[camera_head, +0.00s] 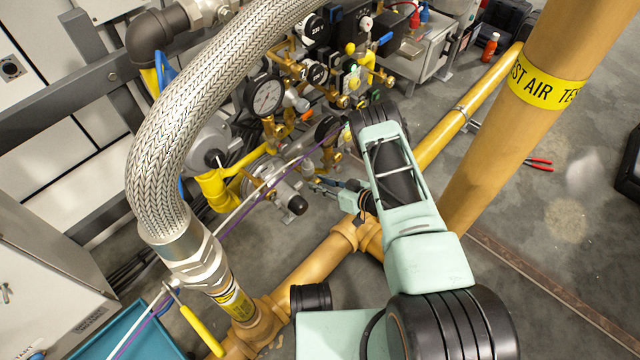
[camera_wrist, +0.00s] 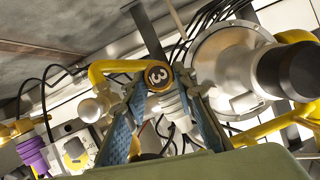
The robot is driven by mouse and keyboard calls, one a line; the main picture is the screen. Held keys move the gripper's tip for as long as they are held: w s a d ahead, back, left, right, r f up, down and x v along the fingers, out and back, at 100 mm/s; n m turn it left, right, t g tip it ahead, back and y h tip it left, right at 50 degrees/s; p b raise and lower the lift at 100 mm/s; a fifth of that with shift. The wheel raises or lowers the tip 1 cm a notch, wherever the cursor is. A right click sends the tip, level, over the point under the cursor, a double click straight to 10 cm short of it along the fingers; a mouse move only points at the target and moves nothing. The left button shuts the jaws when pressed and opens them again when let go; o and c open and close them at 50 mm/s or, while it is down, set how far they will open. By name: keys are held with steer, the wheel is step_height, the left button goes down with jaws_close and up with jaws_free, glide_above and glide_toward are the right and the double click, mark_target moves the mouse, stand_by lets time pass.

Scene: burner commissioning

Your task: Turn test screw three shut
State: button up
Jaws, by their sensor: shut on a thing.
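In the wrist view, a round brass-rimmed disc marked 3 (camera_wrist: 158,76), which I take as test screw three, sits between the two fingertips of my gripper (camera_wrist: 160,84). The blue-padded fingers close in on it from both sides. The figure 3 appears turned on its side. In the head view, my gripper (camera_head: 316,184) reaches left into the brass and yellow pipework, beside a grey cylindrical fitting (camera_head: 284,198). The screw is too small to make out there, and its thread is hidden in both views.
A yellow pipe (camera_wrist: 118,67) runs close to the fingertips in the wrist view, with a large silver housing (camera_wrist: 225,65) at the right. A pressure gauge (camera_head: 266,96), a braided hose (camera_head: 160,150) and a thick tan pipe (camera_head: 510,120) crowd the arm.

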steer(key=m, duration=0.1)
steer(key=m+g+y, duration=0.1)
steer(key=m, duration=0.1)
steer(key=shift+w+d+f+y, duration=0.1)
steer(key=shift+d+f+y, duration=0.1)
steer(key=shift+y, duration=0.1)
steer(key=shift+f+m+g+y, duration=0.1)
steer(key=shift+m+g+y, duration=0.3)
steer(key=shift+m+y, duration=0.7)
steer(key=shift+m, duration=0.4)
steer(key=o, duration=1.2)
steer(key=shift+c, duration=0.2)
step_height(320, 180, up, 10)
